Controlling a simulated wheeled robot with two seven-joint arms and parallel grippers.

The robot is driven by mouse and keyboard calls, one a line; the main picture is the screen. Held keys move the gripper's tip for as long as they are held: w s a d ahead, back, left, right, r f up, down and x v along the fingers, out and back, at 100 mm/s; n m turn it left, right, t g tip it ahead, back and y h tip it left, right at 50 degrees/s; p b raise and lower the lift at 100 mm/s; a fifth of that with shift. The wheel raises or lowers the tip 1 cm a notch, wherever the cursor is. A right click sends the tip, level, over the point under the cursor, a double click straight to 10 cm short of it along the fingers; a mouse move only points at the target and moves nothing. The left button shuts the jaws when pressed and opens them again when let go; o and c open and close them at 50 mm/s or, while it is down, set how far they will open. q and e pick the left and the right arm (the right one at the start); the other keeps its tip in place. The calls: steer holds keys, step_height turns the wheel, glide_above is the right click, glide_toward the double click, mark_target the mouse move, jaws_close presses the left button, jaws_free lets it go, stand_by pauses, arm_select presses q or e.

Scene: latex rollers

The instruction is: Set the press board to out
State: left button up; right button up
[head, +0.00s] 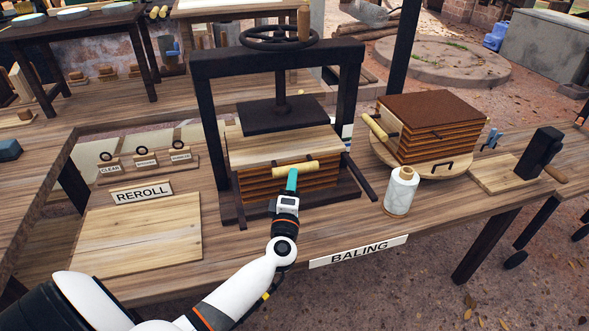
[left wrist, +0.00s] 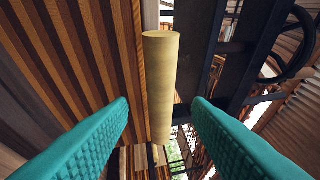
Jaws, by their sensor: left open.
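The press board (head: 262,150) is a pale wooden slab lying in the dark screw press, on top of a stack of brown layers (head: 330,178). A pale yellow cylindrical handle (head: 308,166) sits at the board's front edge. The dark pressing plate (head: 270,117) hangs above the board with a gap between. My left gripper (head: 292,180) is at the handle's front, its teal fingers pointing at it. In the left wrist view the handle (left wrist: 160,70) stands between the two open fingers (left wrist: 160,103), with clear space on both sides. My right gripper is out of view.
The press frame (head: 211,120) has dark posts on both sides and a handwheel (head: 279,37) above. A thread spool (head: 401,190) and another layered stack (head: 440,125) on a round board stand to the right. A flat wooden board (head: 140,240) lies to the left.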

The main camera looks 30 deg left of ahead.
arm_select(q)
steer(key=x, duration=0.5)
steer(key=shift+r, duration=0.1)
steer(key=shift+s+d, duration=0.1)
jaws_close()
